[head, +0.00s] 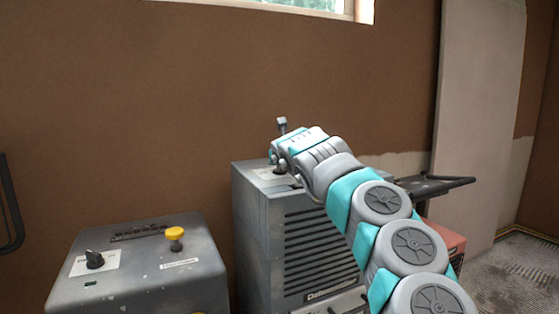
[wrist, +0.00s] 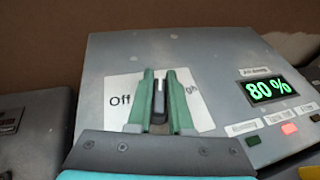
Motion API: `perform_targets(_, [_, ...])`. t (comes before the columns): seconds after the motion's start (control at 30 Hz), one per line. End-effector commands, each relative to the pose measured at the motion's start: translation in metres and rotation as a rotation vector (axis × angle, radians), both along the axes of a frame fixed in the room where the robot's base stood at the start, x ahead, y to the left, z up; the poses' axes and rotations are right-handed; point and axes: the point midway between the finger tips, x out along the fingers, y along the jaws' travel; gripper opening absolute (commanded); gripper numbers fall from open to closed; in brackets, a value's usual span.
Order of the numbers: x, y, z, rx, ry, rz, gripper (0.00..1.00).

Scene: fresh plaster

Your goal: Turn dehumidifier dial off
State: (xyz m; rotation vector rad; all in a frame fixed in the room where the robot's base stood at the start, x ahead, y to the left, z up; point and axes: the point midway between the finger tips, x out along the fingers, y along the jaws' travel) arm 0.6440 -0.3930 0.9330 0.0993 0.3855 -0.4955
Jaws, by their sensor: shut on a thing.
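The dehumidifier (head: 252,225) is a grey, scuffed metal cabinet with front louvres, in the middle of the head view. Its top panel (wrist: 225,62) fills much of the wrist view. The black dial (wrist: 159,88) has a white pointer line that points up the picture, between "Off" on the left and a partly covered word ending in "gh" on the right. My gripper (wrist: 160,100) has its two green fingers on either side of the dial, shut on it. In the head view my wrist hides the dial.
A green display (wrist: 270,90) reads 80%, with small buttons (wrist: 289,129) below it, one lit red. Another grey machine (head: 140,280) with a black knob (head: 95,259) and a yellow button (head: 175,238) stands to the left. A dark cart handle (head: 445,186) is at right. A brown wall stands behind.

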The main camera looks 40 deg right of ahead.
Motion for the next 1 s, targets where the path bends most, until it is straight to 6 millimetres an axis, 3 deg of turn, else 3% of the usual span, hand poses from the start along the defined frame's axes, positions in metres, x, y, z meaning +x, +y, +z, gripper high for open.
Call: perform_targets(1.0, [0.0011, 0.0026, 0.0038, -0.002, -0.007, 0.203, 0.00])
